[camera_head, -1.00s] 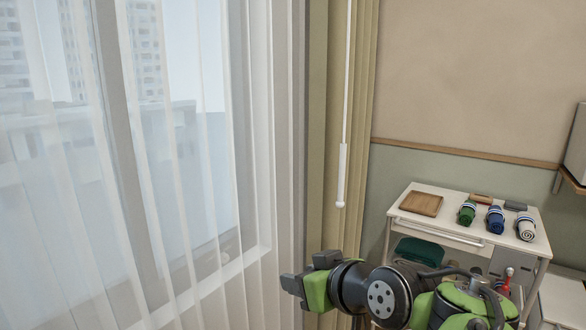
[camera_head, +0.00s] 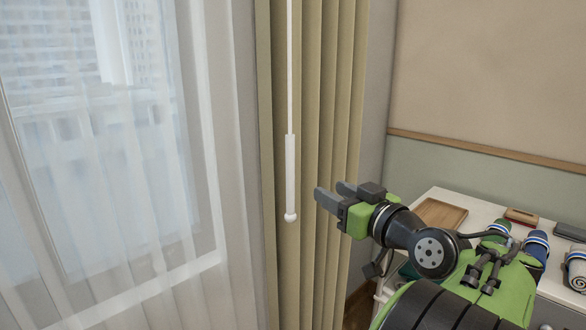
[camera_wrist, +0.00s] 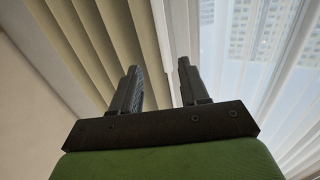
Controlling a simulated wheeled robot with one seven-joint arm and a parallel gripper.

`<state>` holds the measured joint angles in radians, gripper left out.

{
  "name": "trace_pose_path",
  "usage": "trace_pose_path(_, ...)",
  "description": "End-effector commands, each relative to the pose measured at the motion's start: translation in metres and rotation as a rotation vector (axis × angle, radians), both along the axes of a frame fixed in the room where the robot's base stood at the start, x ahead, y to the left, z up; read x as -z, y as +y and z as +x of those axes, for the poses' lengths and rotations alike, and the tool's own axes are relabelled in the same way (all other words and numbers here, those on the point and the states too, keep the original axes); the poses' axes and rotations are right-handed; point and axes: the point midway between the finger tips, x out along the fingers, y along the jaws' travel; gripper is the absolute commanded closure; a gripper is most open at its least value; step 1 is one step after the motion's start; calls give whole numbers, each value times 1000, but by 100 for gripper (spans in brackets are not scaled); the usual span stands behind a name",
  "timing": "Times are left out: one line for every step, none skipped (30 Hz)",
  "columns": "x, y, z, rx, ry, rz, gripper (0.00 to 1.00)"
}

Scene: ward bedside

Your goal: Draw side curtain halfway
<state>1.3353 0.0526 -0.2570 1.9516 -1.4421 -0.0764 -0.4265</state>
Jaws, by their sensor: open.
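The side curtain (camera_head: 312,100) is beige and hangs in gathered folds at the right of the window; it also shows in the wrist view (camera_wrist: 100,35). A white wand (camera_head: 290,175) hangs in front of it from a thin rod and ends in a small knob. My gripper (camera_head: 331,195) is open and empty, to the right of the wand's lower end and apart from it in the head view. In the wrist view its two fingers (camera_wrist: 158,80) point up toward the curtain and window, with nothing between them.
A sheer white curtain (camera_head: 130,200) covers the window at the left. A white cart (camera_head: 470,215) at the right holds a wooden tray (camera_head: 440,213) and several rolled towels (camera_head: 536,247). A wooden rail (camera_head: 480,148) runs along the wall.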

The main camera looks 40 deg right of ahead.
Motion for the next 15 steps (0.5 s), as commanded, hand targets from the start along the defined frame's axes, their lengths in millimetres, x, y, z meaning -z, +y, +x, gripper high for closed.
trace_pose_path(-1, 0, 8, -5, 2, 1, 55)
trace_pose_path(-2, 0, 13, -7, 1, 2, 55)
trace_pose_path(-2, -1, 22, -9, 1, 2, 55)
trace_pose_path(-2, -2, 30, -9, 2, 1, 55)
trace_pose_path(-2, -4, 37, -8, 2, 0, 55)
trace_pose_path(-1, -5, 47, -9, 2, 1, 55)
trace_pose_path(-1, -7, 55, -9, 2, 1, 55)
trace_pose_path(-1, -8, 62, -8, 2, 0, 55)
trace_pose_path(-1, -10, 73, -9, 3, 1, 55)
trace_pose_path(-1, -11, 80, -8, 2, 1, 55)
trace_pose_path(-1, -13, 88, -8, 2, 1, 55)
trace_pose_path(-1, -14, 98, -8, 2, 0, 55)
trace_pose_path(-1, -15, 105, -8, 2, 0, 55)
trace_pose_path(-1, -17, 112, -7, 3, 1, 55)
trace_pose_path(-1, -18, 121, -6, 2, 1, 55)
